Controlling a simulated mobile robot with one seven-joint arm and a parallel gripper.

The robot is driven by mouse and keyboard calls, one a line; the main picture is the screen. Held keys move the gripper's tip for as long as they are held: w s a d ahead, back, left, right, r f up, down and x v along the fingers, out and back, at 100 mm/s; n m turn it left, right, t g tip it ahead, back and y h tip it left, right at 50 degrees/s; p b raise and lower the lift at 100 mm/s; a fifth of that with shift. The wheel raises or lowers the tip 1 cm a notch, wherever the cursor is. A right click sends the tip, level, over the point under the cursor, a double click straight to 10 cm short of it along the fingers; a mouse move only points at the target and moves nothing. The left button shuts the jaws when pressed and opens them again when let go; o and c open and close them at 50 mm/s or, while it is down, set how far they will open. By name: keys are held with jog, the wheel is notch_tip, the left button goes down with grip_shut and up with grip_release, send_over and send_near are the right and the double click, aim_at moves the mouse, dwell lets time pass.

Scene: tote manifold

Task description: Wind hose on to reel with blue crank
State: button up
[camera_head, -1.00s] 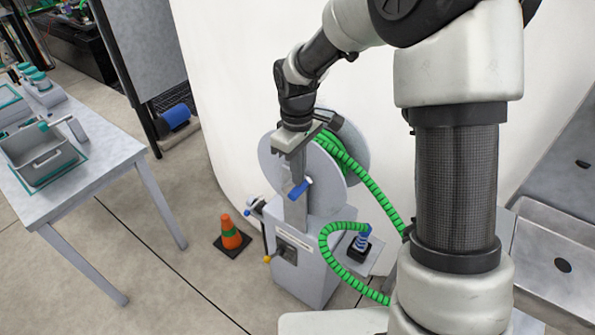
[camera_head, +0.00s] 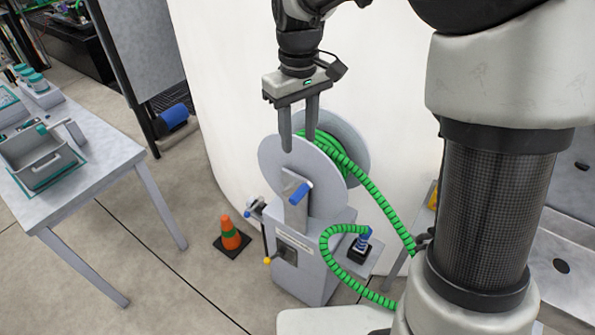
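The green hose (camera_head: 372,193) is partly wound on the grey reel (camera_head: 276,166). Its loose part hangs down to the right and loops in front of the stand. The blue crank handle (camera_head: 301,192) sticks out from the front of the reel, below its middle. My gripper (camera_head: 299,148) points down above the crank, in front of the reel's upper part. Its two fingers are apart with nothing between them. I cannot tell how far in front of the reel disc the fingers are.
The reel stand (camera_head: 303,265) has a small lever with a yellow knob (camera_head: 267,261). An orange and green cone (camera_head: 230,234) stands on the floor to its left. A table (camera_head: 95,170) with a grey tote (camera_head: 40,158) is at the left. A blue-topped fitting (camera_head: 360,246) sits right of the stand.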

jog(key=s+d+m+b, duration=0.2)
jog(key=m+b, duration=0.1)
jog(key=m, duration=0.7)
jog(key=m+y+b, duration=0.1)
jog(key=m+b, duration=0.2)
jog(key=m, duration=0.1)
send_near(300, 191)
jog(key=shift+t, duration=0.4)
jog(key=f, duration=0.6)
jog(key=a+f, duration=0.1)
jog(key=f, duration=0.2)
jog(key=shift+s, duration=0.1)
jog(key=shift+d+r, duration=0.1)
grip_shut()
